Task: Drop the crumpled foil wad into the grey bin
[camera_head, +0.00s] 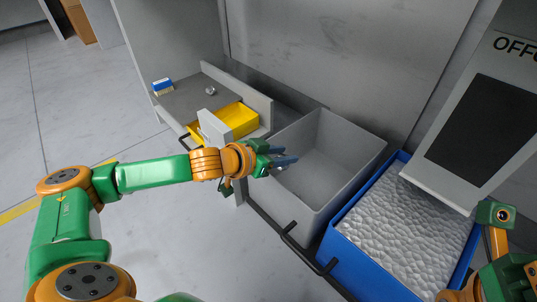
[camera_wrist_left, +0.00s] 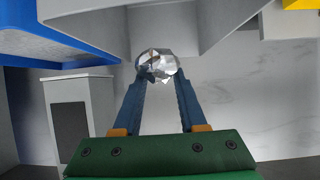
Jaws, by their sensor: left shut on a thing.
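The crumpled foil wad (camera_wrist_left: 158,65) is silver and faceted, and sits between the fingertips of my left gripper (camera_wrist_left: 160,78) in the left wrist view. In the head view my left gripper (camera_head: 286,160) is shut on it at the left rim of the grey bin (camera_head: 345,142), with its fingers reaching over the opening. The wad itself is mostly hidden by the fingers there. The bin is a deep, open box, and the inside that shows looks empty. Parts of my right arm show at the lower right, but its fingers are out of view.
A blue crate (camera_head: 367,272) with silvery, bumpy filling stands right of the bin. A yellow tray (camera_head: 236,121) is at its left. A brush (camera_head: 163,87) and a small shiny object (camera_head: 210,90) lie on a grey shelf (camera_head: 187,107). A dark rail (camera_head: 285,237) runs in front.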

